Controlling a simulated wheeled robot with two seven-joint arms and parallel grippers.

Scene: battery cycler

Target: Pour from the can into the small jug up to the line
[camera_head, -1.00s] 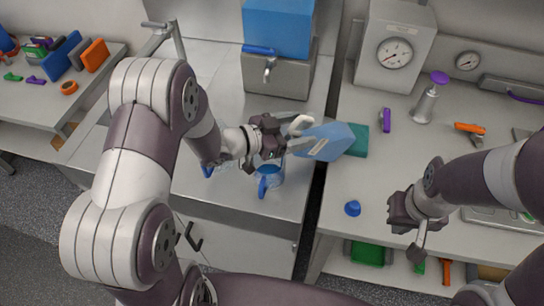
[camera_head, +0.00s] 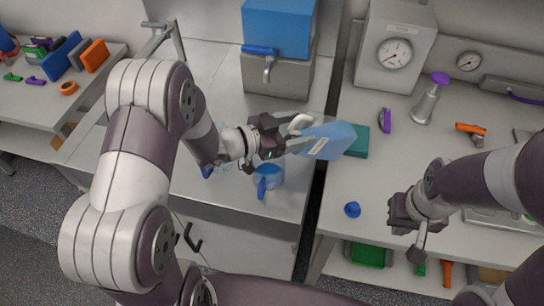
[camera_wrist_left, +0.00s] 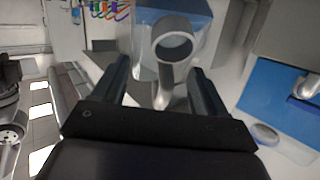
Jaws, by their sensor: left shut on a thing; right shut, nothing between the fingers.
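The can (camera_head: 332,142) is a pale blue see-through vessel with a white label and a white handle (camera_head: 300,123). It is tilted on its side above the bench, to the right of my left gripper (camera_head: 291,143). My left gripper is shut on the can. In the left wrist view, the white handle (camera_wrist_left: 162,93) shows between the fingers. The small jug (camera_head: 268,176) stands below my left gripper, with a blue handle towards the front. Its line and liquid level cannot be made out. My right gripper (camera_head: 417,243) is shut and empty at the right bench's front edge.
A blue tank with a tap (camera_head: 279,28) stands behind the left gripper. A teal block (camera_head: 357,141) is close beside the can. A small blue piece (camera_head: 352,209) lies on the right bench. A dark gap separates the benches. A pump bottle (camera_head: 428,100) stands further back.

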